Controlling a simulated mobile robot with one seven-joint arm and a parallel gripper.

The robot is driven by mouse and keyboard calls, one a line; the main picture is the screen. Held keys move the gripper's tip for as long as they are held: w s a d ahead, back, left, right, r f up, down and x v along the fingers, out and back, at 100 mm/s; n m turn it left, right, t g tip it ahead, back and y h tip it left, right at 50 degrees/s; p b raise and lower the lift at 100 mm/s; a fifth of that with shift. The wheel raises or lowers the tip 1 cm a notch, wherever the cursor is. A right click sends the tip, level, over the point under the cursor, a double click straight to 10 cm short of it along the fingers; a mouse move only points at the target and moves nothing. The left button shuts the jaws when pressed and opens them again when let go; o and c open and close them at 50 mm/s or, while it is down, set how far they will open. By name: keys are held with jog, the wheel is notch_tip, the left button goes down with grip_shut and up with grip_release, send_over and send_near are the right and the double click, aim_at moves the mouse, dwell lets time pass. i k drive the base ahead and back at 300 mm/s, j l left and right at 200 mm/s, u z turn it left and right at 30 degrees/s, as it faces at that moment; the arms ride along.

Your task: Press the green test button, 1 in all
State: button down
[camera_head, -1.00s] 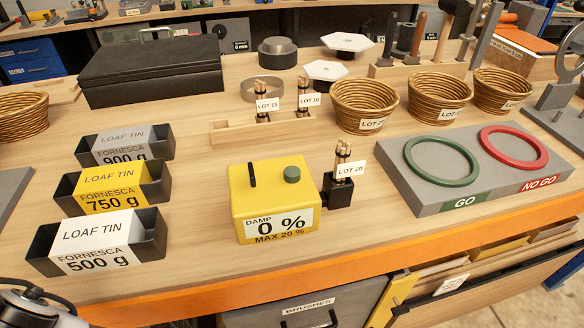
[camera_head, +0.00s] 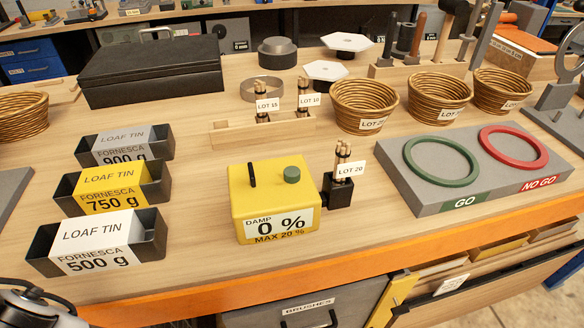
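The yellow damp meter box (camera_head: 274,204) stands near the front edge of the wooden bench, in the middle of the head view. Its front label reads "DAMP 0 % MAX 20 %". The round green button (camera_head: 292,175) is on its top face, towards the right, and a short black pin stands up at its left. Nothing touches the button. My gripper cannot be made out; only a part of my arm shows at the bottom left corner, well apart from the box.
A black holder labelled LOT 20 (camera_head: 338,190) stands close at the box's right. Loaf tins (camera_head: 152,242) stand to the left. A grey board (camera_head: 410,195) with green and red rings lies to the right. Wicker baskets (camera_head: 363,103) stand behind. Bare bench surrounds the box's front and left.

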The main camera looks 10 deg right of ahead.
aim_at(291, 174)
jog(key=k, duration=0.65)
jog(key=z, duration=1.6)
jog(key=k+j, duration=0.4)
